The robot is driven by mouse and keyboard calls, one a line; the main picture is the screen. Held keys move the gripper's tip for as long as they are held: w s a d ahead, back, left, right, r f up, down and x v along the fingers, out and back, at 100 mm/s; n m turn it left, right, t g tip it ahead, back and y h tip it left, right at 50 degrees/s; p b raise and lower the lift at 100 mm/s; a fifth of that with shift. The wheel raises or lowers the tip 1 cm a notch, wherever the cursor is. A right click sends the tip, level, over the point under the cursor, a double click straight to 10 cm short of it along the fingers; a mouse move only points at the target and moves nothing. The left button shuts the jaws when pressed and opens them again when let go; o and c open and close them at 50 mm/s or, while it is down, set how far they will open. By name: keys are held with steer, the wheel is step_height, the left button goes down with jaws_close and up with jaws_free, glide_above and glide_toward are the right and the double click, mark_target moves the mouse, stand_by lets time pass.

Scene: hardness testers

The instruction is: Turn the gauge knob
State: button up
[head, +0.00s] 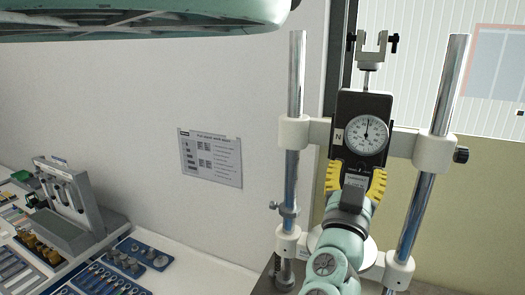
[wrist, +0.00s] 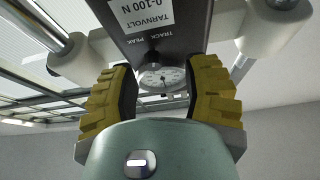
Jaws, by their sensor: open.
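The force gauge (head: 350,108) is a black box with a round white dial (head: 367,135), mounted upright between two chrome columns. In the wrist view the gauge's dark face (wrist: 160,38) carries a "TRACK PEAK" marking, and a small dark knob (wrist: 152,58) shows beside the pale dial (wrist: 165,77). My gripper (head: 356,174) is just below the dial, its yellow fingers spread at the gauge's lower part. In the wrist view my gripper (wrist: 162,88) is open, with the knob and dial showing in the gap. Whether a finger touches the gauge cannot be told.
Chrome columns (head: 296,85) (head: 432,145) with white clamps stand on both sides of the gauge, close to my gripper. A forked fixture (head: 370,52) sits on top. A bench (head: 190,278) with trays and a grey stand (head: 70,205) is at left.

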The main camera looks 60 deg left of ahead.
steer(key=shift+w+a+r+p, duration=0.2)
steer(key=shift+w+r+p, duration=0.25)
steer(key=shift+p, duration=0.4)
steer(key=shift+w+f+p, duration=0.4)
steer(key=shift+p, duration=0.2)
steer(key=shift+c, duration=0.2)
jaws_close()
